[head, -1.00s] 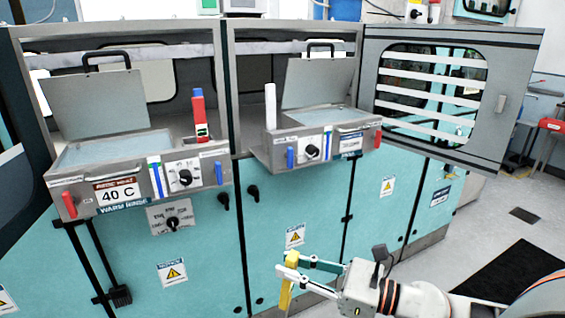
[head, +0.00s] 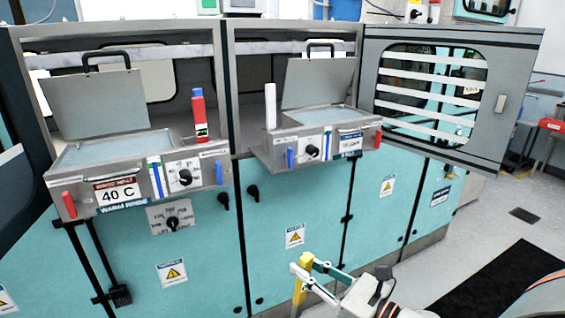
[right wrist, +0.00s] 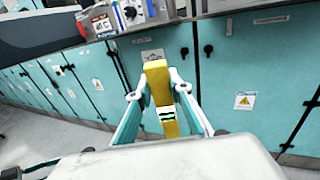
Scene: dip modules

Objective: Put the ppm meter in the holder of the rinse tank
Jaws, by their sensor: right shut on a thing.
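My right gripper (head: 304,269) is shut on a slim yellow meter (head: 299,292), which I take to be the ppm meter. It is held roughly upright, low in front of the teal cabinet doors and below the tanks. The right wrist view shows the yellow meter (right wrist: 156,82) between both fingertips, with a small black-and-white display on its face. The left tank (head: 137,180) carries a "40 C" sign and a label that seems to read "warm rinse". The right tank (head: 290,153) has a label too small to read. My left gripper is not in view.
A red meter with a blue top (head: 199,112) stands at the left tank's right side. A white upright piece (head: 270,106) stands at the right tank's left. Both lids are raised. An open slatted door (head: 505,100) sticks out at right.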

